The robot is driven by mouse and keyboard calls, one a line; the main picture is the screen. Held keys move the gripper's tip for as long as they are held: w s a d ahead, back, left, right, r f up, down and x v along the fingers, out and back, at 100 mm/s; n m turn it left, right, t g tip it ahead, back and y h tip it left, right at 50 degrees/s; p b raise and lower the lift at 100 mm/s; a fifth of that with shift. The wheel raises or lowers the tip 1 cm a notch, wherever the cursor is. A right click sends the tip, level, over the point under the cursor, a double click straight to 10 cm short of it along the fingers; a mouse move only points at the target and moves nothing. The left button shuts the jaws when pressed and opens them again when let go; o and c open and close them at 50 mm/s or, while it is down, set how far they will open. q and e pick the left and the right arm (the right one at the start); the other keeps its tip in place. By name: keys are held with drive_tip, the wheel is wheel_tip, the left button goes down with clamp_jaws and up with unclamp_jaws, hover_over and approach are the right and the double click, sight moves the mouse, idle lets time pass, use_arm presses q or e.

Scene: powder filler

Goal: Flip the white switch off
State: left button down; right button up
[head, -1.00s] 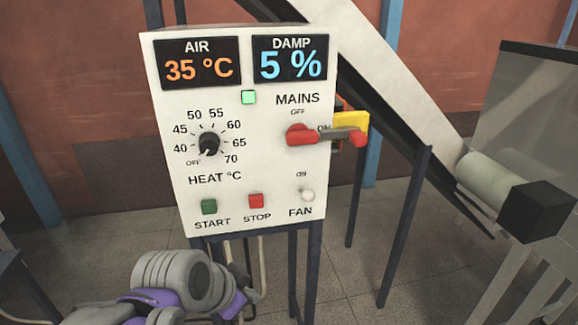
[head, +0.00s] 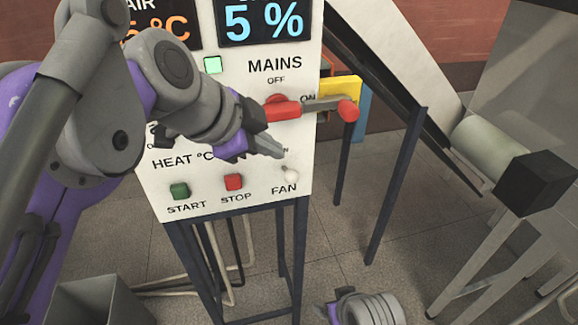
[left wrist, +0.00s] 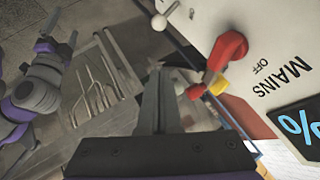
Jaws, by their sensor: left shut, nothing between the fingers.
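The white switch (head: 290,175) is a small ball-tipped toggle above the word FAN, at the lower right of the white control panel (head: 210,190). I cannot tell for sure which way it is tilted. In the left wrist view the switch (left wrist: 159,22) shows at the top, just beyond the fingertips. My left gripper (head: 280,150) is shut and empty, in front of the panel, slightly above and left of the switch, with a visible gap. Its fingers also show in the left wrist view (left wrist: 156,75). Part of my right arm shows at the bottom of the head view; its fingers are unclear.
The red MAINS handle (head: 283,108) sits just above my left gripper, by a yellow plate (head: 345,88). Green START (head: 179,191) and red STOP (head: 233,182) buttons lie left of the switch. My left arm covers most of the heat dial. An open grey bin (head: 95,300) stands below.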

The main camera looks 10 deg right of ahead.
use_arm(q)
hover_over(292, 174)
drive_tip(key=s, duration=0.4)
wheel_tip(292, 174, down, 7)
drive_tip(key=shift+w+a+f, duration=0.1)
drive_tip(key=shift+w+f, duration=0.3)
drive_tip(key=shift+f, duration=0.25)
drive_tip(key=shift+w+a+f, duration=0.15)
drive_tip(key=shift+w+f, duration=0.2)
drive_tip(key=shift+f, duration=0.25)
drive_tip(key=shift+w+a+f, duration=0.1)
drive_tip(key=shift+w+f, duration=0.3)
drive_tip(key=shift+f, duration=0.25)
drive_tip(key=shift+s+f, duration=0.1)
drive_tip(key=shift+s+f+t, duration=0.15)
drive_tip(key=shift+f+t, duration=0.05)
drive_tip(key=shift+t, duration=0.1)
drive_tip(key=shift+b, duration=0.3)
